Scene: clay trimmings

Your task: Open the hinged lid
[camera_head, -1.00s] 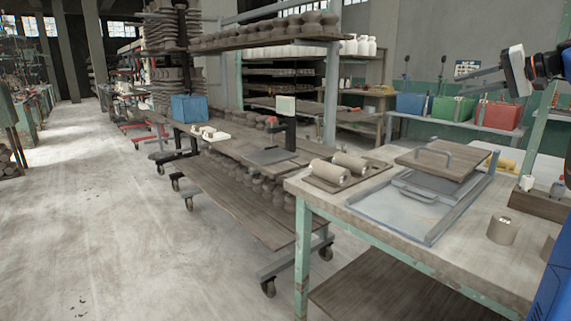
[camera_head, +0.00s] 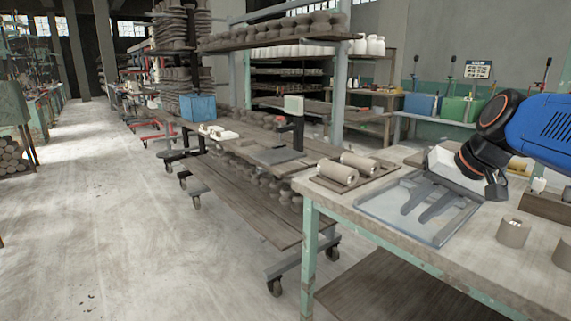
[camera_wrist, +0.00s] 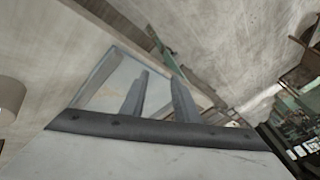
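A shallow grey metal tray-like frame (camera_head: 385,205) lies on the worktable in the head view, and part of it shows in the wrist view (camera_wrist: 104,82). My gripper (camera_head: 414,214) is over this frame, its two fingers spread apart with nothing seen between them. Both fingers also show in the wrist view (camera_wrist: 158,80), pointing over the frame. The wooden board with a bar handle, seen earlier on the frame's far part, is now hidden behind my gripper and arm. The handle on the metal part is not clearly visible either. I cannot tell whether the fingers touch anything.
Two clay rolls (camera_head: 337,173) lie on a board left of the frame. A wheeled rack (camera_head: 250,150) stands left of the table (camera_head: 480,262). Open floor lies further left.

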